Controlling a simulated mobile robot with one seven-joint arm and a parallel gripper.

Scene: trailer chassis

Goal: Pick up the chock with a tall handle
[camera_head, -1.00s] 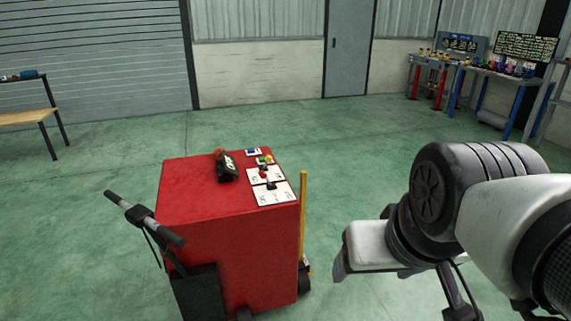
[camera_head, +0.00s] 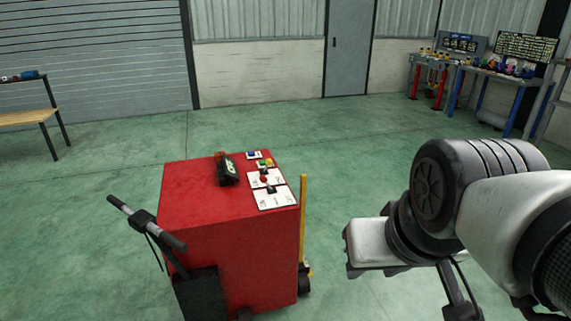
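A tall thin yellow handle (camera_head: 303,218) stands upright close to the right side of a red cart. At its foot is a small dark and yellow base (camera_head: 304,282), partly hidden by the cart; it appears to be the chock, but its shape is unclear. My arm fills the right side of the view, apart from the yellow handle with a gap of floor between. My gripper's fingertips cannot be made out.
The red cart (camera_head: 225,245) has a dark push handle (camera_head: 146,222) at its left. A dark device (camera_head: 227,172) and white cards (camera_head: 275,199) lie on its top. Benches stand at the far right (camera_head: 495,75) and far left (camera_head: 22,118). The green floor behind the cart is clear.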

